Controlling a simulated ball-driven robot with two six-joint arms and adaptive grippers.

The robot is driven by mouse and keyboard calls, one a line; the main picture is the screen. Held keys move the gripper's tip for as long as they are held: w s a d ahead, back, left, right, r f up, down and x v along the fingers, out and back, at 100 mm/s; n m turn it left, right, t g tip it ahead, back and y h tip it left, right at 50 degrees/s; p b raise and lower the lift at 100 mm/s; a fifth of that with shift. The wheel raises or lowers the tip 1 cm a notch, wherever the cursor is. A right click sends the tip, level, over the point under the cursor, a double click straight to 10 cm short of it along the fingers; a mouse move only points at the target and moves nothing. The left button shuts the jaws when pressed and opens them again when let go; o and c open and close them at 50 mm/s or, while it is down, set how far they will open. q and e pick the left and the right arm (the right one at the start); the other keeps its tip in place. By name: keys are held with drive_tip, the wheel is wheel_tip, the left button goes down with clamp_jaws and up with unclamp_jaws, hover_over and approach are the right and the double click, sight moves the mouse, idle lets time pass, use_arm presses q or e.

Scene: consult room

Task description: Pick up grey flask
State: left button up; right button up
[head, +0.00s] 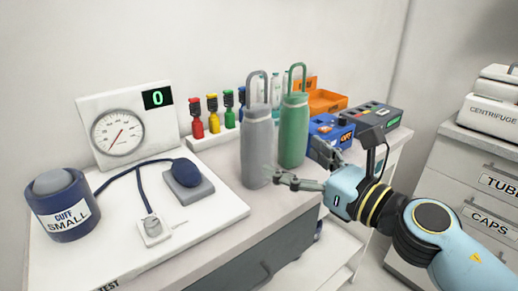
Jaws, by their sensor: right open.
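The grey flask (257,150) stands upright on the counter, with a loop handle on top. A green flask (293,130) of the same shape stands just right of it and behind. My right gripper (296,168) comes in from the right, low by the grey flask. It is open; one finger reaches to the flask's lower right side and the other lies farther right, in front of the green flask. I cannot tell whether the near finger touches the grey flask. My left gripper is not in view.
Left on the counter are a blood pressure gauge board (127,125) and a blue cuff (63,203). Colored bottles (213,114) stand behind. Blue (331,131) and orange (326,102) bins and a grey device (372,117) are at right. The counter's front edge (262,233) is near.

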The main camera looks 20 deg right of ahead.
sight(266, 144)
drive_tip(key=x, duration=0.4)
drive_tip(key=shift+w+a, duration=0.1)
drive_tip(key=shift+w+a+p, duration=0.3)
drive_tip(key=shift+w, duration=0.3)
drive_tip(key=x, duration=0.4)
drive_tip(key=shift+w+a, duration=0.25)
drive_tip(key=shift+w, duration=0.05)
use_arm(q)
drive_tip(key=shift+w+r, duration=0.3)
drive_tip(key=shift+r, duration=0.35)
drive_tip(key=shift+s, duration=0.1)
use_arm(e)
drive_tip(key=shift+c, duration=1.2)
drive_tip(key=c, duration=1.1)
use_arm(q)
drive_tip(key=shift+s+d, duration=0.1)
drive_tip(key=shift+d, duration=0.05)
use_arm(e)
drive_tip(key=shift+c, duration=0.5)
